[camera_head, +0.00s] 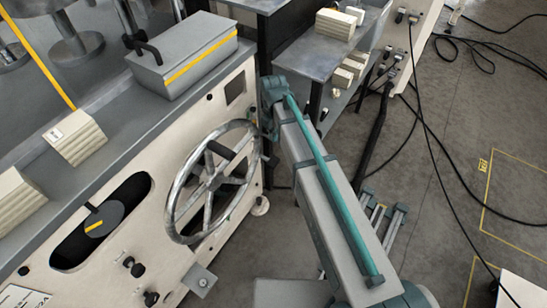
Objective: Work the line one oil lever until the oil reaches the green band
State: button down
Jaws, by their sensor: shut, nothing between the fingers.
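No lever marked as line one's oil lever can be picked out, and I see no oil gauge with a green band. A black bent handle (137,38) rises beside the grey box with a yellow stripe at the upper left. A dark disc with a yellow mark and a small black peg (103,217) sits in an oval slot of the cream machine front; I cannot tell if either is the oil lever. My grey and teal arm reaches up from the lower right to beside the machine's right end. No gripper fingers can be made out there.
A large spoked handwheel (211,181) stands out from the cream machine front, just left of my arm. Black knobs (136,267) sit below it. A grey bench (310,50) stands behind. Black cables (432,140) cross the floor at right, which is otherwise mostly clear.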

aim_at(273, 162)
jog(key=shift+n, duration=0.5)
jog(key=shift+f, duration=0.1)
notch_tip(273, 162, down, 14)
jog(key=shift+r, duration=0.1)
dwell(0.4)
jog(key=shift+s+b, duration=0.1)
jog(key=shift+b, duration=0.25)
